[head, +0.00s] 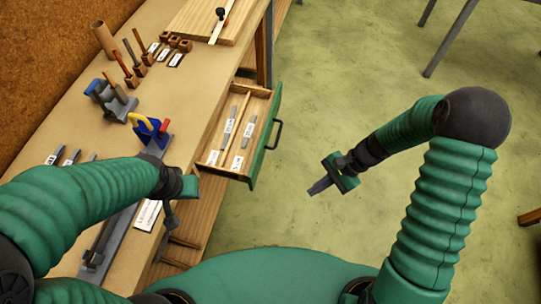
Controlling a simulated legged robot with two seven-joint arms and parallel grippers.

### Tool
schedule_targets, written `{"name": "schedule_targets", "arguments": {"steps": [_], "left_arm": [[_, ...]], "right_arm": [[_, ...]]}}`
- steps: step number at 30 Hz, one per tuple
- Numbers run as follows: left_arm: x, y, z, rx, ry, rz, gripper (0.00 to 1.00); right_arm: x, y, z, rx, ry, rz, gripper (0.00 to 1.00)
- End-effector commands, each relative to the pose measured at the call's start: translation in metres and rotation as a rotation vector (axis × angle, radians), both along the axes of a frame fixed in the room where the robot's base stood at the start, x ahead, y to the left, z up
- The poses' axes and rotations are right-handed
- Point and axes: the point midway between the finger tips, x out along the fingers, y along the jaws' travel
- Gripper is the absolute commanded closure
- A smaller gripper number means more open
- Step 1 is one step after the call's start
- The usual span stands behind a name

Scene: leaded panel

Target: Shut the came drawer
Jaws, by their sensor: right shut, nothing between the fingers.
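The came drawer (213,157) stands pulled out from the right side of the workbench. It has a green front with a dark handle (276,134), and grey strips and white labels lie inside it. My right gripper (319,188) is shut and empty, in the air over the floor, to the right of and nearer than the drawer, apart from it. My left gripper (172,213) is over the bench's near part, left of the drawer; its fingers are too small and dark to tell their opening.
The wooden workbench (190,90) carries tools, small wooden blocks and a blue and yellow tool (148,127). A board (190,18) lies at its far end. The green floor (350,80) right of the drawer is clear. Grey table legs (450,38) stand at the top right.

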Motion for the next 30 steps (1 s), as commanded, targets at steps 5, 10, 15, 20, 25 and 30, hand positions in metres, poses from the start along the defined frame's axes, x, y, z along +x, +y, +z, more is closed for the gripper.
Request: {"name": "schedule_targets", "arguments": {"steps": [5, 10, 15, 20, 25, 30], "left_arm": [[0.000, 0.000, 0.020, 0.000, 0.000, 0.000, 0.64], [0.000, 0.000, 0.025, 0.000, 0.000, 0.000, 0.64], [0.000, 0.000, 0.025, 0.000, 0.000, 0.000, 0.64], [0.000, 0.000, 0.028, 0.000, 0.000, 0.000, 0.64], [0.000, 0.000, 0.031, 0.000, 0.000, 0.000, 0.64], [0.000, 0.000, 0.036, 0.000, 0.000, 0.000, 0.64]], "right_arm": [[0.057, 0.010, -0.015, 0.406, 0.198, -0.470, 1.00], [0.092, 0.000, -0.020, 0.625, 0.253, -0.694, 1.00], [0.099, 0.010, -0.024, 0.649, 0.258, -0.716, 1.00], [0.107, 0.037, -0.033, 0.647, 0.258, -0.713, 1.00], [0.118, 0.071, -0.045, 0.646, 0.260, -0.712, 1.00], [0.128, 0.103, -0.051, 0.645, 0.258, -0.711, 1.00]]}}
